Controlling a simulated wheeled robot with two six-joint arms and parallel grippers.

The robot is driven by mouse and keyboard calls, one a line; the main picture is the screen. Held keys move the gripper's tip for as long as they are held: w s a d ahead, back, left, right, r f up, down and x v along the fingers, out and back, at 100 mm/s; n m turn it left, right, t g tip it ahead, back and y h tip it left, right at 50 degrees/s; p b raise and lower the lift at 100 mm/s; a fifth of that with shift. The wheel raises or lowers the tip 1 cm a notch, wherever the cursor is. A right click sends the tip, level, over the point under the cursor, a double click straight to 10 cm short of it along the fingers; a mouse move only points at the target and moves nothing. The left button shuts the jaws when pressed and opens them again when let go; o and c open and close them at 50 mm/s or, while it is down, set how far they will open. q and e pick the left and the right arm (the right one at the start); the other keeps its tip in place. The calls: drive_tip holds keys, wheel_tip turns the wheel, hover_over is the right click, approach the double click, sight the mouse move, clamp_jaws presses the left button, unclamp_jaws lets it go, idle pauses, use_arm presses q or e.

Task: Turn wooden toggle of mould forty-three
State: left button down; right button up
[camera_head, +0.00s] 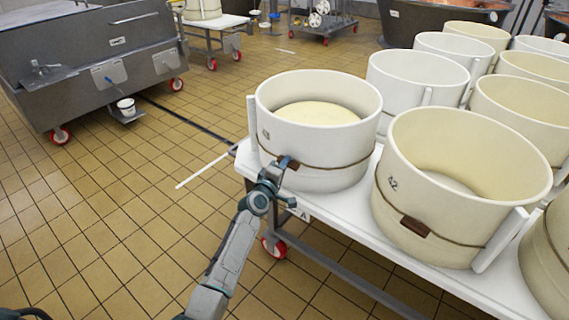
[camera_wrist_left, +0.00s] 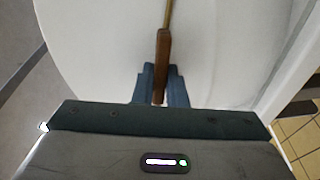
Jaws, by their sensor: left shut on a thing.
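Mould forty-three (camera_head: 330,154) is a white round mould marked 43 at the left end of the white table. A pale cheese mass (camera_head: 316,113) lies inside it. A brown cord runs round its side. My left gripper (camera_head: 284,166) is at the mould's front side, shut on the wooden toggle, which shows brown between the fingers in the head view (camera_head: 293,164). In the left wrist view the toggle (camera_wrist_left: 162,65) stands upright in the picture between the two blue-grey fingers (camera_wrist_left: 159,88), against the white wall. My right gripper is not in view.
Mould 42 (camera_head: 425,205) stands close to the right, with its own brown toggle (camera_head: 416,227) on its cord. Several more moulds stand behind. The white table (camera_head: 345,222) has red-wheeled legs. Tiled floor (camera_head: 150,230) is open to the left. A grey steel vat (camera_head: 95,60) is at the back left.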

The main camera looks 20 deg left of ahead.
use_arm(q)
drive_tip(key=shift+f+n, duration=0.15)
drive_tip(key=shift+n, duration=1.05)
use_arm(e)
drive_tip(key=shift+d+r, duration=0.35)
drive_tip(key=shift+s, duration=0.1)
use_arm(q)
drive_tip(key=c, duration=1.5)
unclamp_jaws()
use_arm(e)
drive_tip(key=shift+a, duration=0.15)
use_arm(q)
drive_tip(key=shift+o, duration=0.2)
